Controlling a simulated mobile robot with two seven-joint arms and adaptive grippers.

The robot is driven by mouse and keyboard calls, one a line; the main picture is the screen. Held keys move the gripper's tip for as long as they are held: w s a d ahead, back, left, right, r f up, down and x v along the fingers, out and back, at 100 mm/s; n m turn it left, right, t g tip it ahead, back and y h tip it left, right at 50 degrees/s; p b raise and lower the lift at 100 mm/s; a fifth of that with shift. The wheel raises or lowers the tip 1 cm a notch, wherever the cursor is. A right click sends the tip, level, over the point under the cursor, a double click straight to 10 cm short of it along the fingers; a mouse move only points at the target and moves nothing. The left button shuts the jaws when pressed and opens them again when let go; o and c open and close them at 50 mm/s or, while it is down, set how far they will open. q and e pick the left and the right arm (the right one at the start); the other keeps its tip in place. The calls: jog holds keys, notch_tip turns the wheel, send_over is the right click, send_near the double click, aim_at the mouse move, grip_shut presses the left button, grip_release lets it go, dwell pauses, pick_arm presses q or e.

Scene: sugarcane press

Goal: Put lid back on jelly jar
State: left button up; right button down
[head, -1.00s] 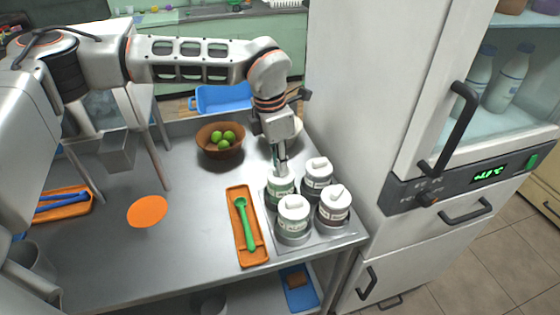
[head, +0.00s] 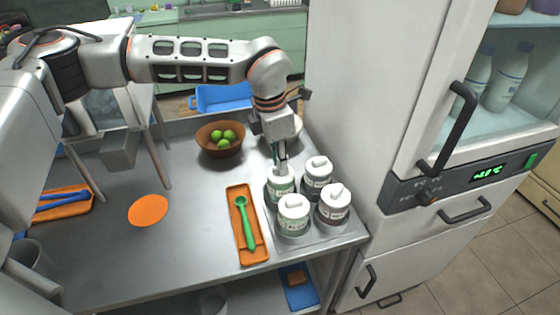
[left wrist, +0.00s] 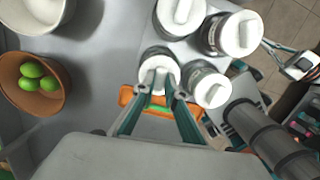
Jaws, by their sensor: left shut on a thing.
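Several white-lidded jars stand grouped at the right end of the metal table. My left gripper (head: 281,163) comes down from above onto the back left jar (head: 281,187). In the left wrist view my left gripper (left wrist: 160,90) is shut on the raised grip of that jar's white lid (left wrist: 157,68). The lid is at the jar's mouth; I cannot tell whether it sits fully down. The other jars, at back right (head: 318,175), front left (head: 293,214) and front right (head: 334,206), have white lids on. My right gripper is not in view.
An orange tray (head: 236,191) with a green spoon (head: 246,222) lies left of the jars. A brown bowl (head: 208,149) of green fruit stands behind, beside a white bowl (left wrist: 38,25). A white fridge (head: 345,110) stands close on the right. The table's middle left is mostly clear.

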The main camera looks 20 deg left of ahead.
pick_arm(q)
jog(key=o, duration=0.9)
jog(key=o, duration=0.5)
jog(key=shift+c, duration=0.2)
jog(key=shift+r, duration=0.1)
jog(key=shift+r+p, duration=1.15)
jog(key=shift+r, duration=0.45)
jog(key=shift+r+p, duration=1.25)
jog(key=shift+r, duration=0.6)
